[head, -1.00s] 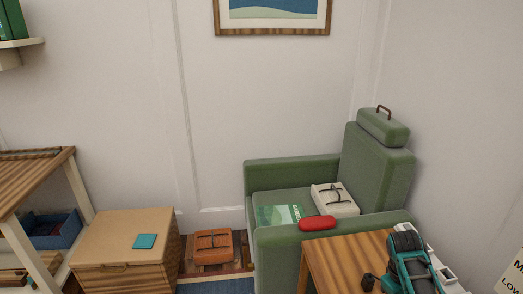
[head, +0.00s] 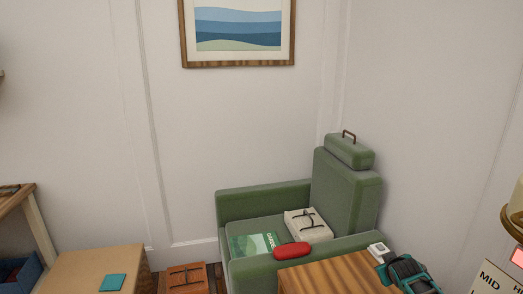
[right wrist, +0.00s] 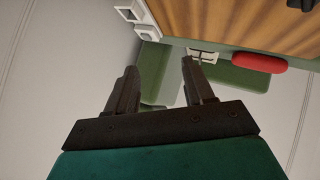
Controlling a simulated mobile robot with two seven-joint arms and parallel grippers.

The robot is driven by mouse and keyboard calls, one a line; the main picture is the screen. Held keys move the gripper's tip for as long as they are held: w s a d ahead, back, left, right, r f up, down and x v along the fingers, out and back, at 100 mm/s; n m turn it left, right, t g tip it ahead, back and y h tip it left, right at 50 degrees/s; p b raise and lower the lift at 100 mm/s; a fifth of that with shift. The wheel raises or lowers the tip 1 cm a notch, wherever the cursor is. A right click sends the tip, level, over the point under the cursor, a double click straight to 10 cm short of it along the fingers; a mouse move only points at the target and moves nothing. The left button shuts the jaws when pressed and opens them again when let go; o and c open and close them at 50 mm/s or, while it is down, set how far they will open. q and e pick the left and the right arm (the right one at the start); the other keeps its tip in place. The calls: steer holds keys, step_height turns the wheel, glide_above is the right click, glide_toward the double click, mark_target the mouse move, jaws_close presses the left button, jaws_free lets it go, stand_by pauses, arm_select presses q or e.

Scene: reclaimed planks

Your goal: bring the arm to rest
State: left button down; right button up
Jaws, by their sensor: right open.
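My right arm's teal and black end shows at the lower right of the head view, over or beside the wooden table (head: 335,276); its fingers are hard to make out there. In the right wrist view my right gripper (right wrist: 160,66) has its two dark fingers apart with nothing held between them. Beyond the fingers are the green armchair (head: 262,196) and the table's wooden top (right wrist: 230,22). My left gripper is in neither view.
A red object (head: 292,250) lies on the chair's near arm. A white strapped bundle (head: 308,226) and a green book (head: 254,243) lie on its seat. A small white item (head: 378,251) is by the table edge.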

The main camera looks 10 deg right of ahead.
steer(key=s+a+f+n+t+y, duration=0.1)
steer(key=s+a+f+y, duration=0.15)
steer(key=s+a, duration=0.5)
steer(key=s+a+f+t+y, duration=0.1)
steer(key=s+a+f+y, duration=0.1)
steer(key=s+a+f, duration=0.5)
steer(key=s+a+r+y, duration=0.1)
steer(key=s+a+r, duration=0.2)
steer(key=s+a, duration=0.3)
steer(key=s+a+r, duration=0.3)
steer(key=s+a, duration=0.3)
steer(key=s, duration=0.4)
steer(key=shift+s+a+r+y, duration=0.2)
steer(key=shift+s+r+y, duration=0.15)
steer(key=shift+r, duration=0.05)
steer(key=shift+c, duration=0.3)
